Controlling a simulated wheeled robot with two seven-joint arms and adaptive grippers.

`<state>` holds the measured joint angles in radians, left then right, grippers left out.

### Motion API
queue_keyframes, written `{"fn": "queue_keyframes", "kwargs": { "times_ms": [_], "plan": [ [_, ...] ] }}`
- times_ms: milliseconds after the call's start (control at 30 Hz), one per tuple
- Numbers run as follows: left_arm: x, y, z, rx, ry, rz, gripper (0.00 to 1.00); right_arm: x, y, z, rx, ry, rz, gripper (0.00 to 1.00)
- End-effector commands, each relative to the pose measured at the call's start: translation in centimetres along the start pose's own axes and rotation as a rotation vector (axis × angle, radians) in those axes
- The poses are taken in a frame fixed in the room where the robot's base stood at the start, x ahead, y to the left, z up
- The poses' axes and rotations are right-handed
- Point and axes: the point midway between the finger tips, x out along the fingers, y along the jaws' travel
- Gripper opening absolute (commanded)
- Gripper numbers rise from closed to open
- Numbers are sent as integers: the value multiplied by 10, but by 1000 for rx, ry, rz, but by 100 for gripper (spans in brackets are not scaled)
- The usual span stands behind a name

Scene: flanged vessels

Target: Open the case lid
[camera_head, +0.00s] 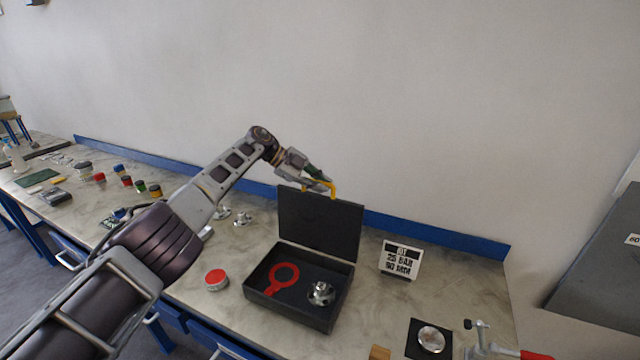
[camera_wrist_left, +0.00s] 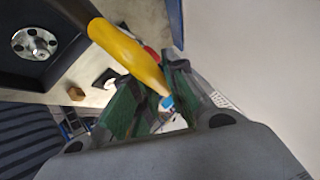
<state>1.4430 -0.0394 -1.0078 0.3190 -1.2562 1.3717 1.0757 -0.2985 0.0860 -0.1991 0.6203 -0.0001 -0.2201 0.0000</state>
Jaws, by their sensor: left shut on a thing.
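A dark grey case (camera_head: 292,310) stands on the bench with its lid (camera_head: 320,225) raised, roughly upright at the back. A yellow handle (camera_head: 333,189) sits on the lid's top edge. My left gripper (camera_head: 322,184) is at this handle, shut on it. In the left wrist view the yellow handle (camera_wrist_left: 128,50) runs between the green finger pads of the left gripper (camera_wrist_left: 150,95). Inside the case lie a red ring-shaped tool (camera_head: 284,275) and a metal flange (camera_head: 320,293). The flange also shows in the left wrist view (camera_wrist_left: 34,43). My right gripper is not in view.
A white sign (camera_head: 400,260) stands right of the case. A red-topped round tin (camera_head: 216,279) stands left of it. A black plate with a metal disc (camera_head: 429,339) and a clamp (camera_head: 482,340) are at the front right. The wall is close behind.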

Motion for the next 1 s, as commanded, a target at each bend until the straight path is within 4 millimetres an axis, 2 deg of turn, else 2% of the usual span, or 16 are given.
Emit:
{"fn": "queue_keyframes", "kwargs": {
  "times_ms": [300, 333, 500, 867, 1000],
  "plan": [
    [0, 0, 1, 0, -1, 0, 0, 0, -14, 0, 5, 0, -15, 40],
    [0, 0, 1, 0, -1, 0, 15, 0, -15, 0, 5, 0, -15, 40],
    [0, 0, 1, 0, -1, 1, 35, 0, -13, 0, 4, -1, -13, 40],
    [0, 1, 1, -1, -1, 1, 35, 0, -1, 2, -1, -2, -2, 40],
    [-2, 1, 2, -1, -2, 1, 35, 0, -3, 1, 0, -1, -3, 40]
  ]
}}
